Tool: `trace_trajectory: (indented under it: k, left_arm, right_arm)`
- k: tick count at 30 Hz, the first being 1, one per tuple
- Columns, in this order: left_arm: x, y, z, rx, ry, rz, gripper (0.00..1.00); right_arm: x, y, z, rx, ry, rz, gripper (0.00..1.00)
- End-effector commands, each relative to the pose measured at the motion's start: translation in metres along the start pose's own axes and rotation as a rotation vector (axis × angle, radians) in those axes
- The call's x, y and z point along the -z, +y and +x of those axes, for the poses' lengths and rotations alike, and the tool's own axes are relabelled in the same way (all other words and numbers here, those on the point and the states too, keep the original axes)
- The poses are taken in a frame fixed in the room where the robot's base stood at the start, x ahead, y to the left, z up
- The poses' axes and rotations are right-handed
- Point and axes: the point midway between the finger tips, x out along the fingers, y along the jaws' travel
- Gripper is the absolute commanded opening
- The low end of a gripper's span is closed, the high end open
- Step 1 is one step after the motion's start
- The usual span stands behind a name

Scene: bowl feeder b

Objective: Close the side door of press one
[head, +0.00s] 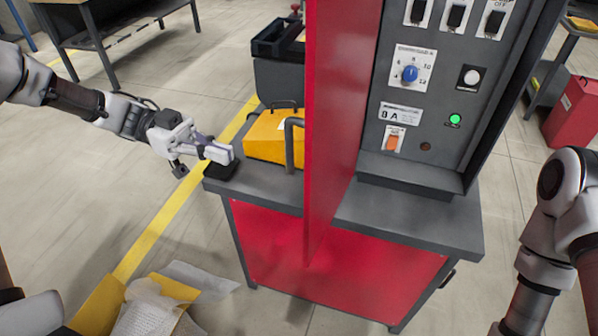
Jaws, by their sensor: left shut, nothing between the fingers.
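The red side door (331,110) stands open, swung out toward me from the grey control panel (412,105) and seen nearly edge-on. A grey bar handle (291,142) shows at the door's left face, in front of a yellow block-like part. My left gripper (226,155) is shut and empty. It is left of the door and handle, apart from them, over the left end of the grey bench top. My right arm shows at the right edge, but its gripper is out of view.
The grey bench top (408,219) sits on a red cabinet (335,275). A yellow box (268,136) lies left of the door, close to my left gripper. An open carton with paper (150,305) is on the floor at lower left. A red bin (575,112) stands far right.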

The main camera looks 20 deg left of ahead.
Motion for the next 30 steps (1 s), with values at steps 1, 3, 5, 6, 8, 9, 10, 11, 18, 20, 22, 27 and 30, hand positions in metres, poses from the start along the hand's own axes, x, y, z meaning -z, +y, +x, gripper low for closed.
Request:
trace_trajectory:
  k: [1, 3, 5, 6, 8, 9, 10, 11, 18, 20, 22, 27, 30]
  left_arm:
    - [0.012, 0.000, -0.002, 0.008, 0.005, 0.023, 0.00]
    - [0.017, 0.000, -0.001, 0.007, 0.002, 0.036, 0.00]
    - [0.017, 0.000, 0.003, 0.005, 0.001, 0.036, 0.00]
    - [0.017, -0.001, 0.007, 0.005, 0.000, 0.035, 0.00]
    - [0.017, 0.000, 0.016, 0.004, 0.000, 0.033, 0.00]
    - [0.017, 0.000, 0.023, 0.003, -0.001, 0.032, 0.00]
    - [0.017, 0.000, 0.029, 0.003, -0.001, 0.031, 0.00]
    - [0.017, 0.000, 0.035, 0.002, -0.001, 0.031, 0.00]
    - [0.017, -0.001, 0.089, 0.002, -0.003, 0.030, 0.00]
    - [0.016, 0.000, 0.102, 0.003, -0.003, 0.029, 0.00]
    - [0.017, -0.001, 0.115, 0.002, -0.003, 0.029, 0.00]
    - [0.016, -0.001, 0.135, 0.006, -0.001, 0.032, 0.00]
    - [0.015, -0.002, 0.139, 0.008, 0.000, 0.033, 0.00]
  right_arm:
    - [0.000, 0.000, -0.004, 0.000, 0.000, -0.001, 0.40]
    - [0.000, 0.000, -0.004, 0.000, 0.001, -0.001, 0.40]
    - [0.000, 0.000, -0.004, 0.000, 0.001, -0.002, 0.40]
    - [0.001, 0.000, -0.004, 0.000, 0.001, -0.002, 0.40]
    - [0.000, 0.000, -0.006, 0.000, 0.001, -0.001, 0.40]
    - [0.000, 0.000, -0.008, 0.000, 0.001, -0.001, 0.40]
    - [0.000, 0.000, -0.009, 0.000, 0.001, -0.001, 0.40]
    - [0.000, 0.000, -0.010, 0.000, 0.001, -0.001, 0.40]
    - [0.000, 0.000, -0.019, 0.000, 0.000, -0.001, 0.40]
    - [0.000, 0.000, -0.021, 0.000, 0.000, -0.001, 0.40]
    - [0.000, 0.000, -0.026, 0.000, 0.001, -0.001, 0.40]
    - [0.000, 0.000, -0.030, 0.000, 0.001, -0.001, 0.40]
    - [0.000, 0.000, -0.030, 0.000, 0.001, -0.001, 0.40]
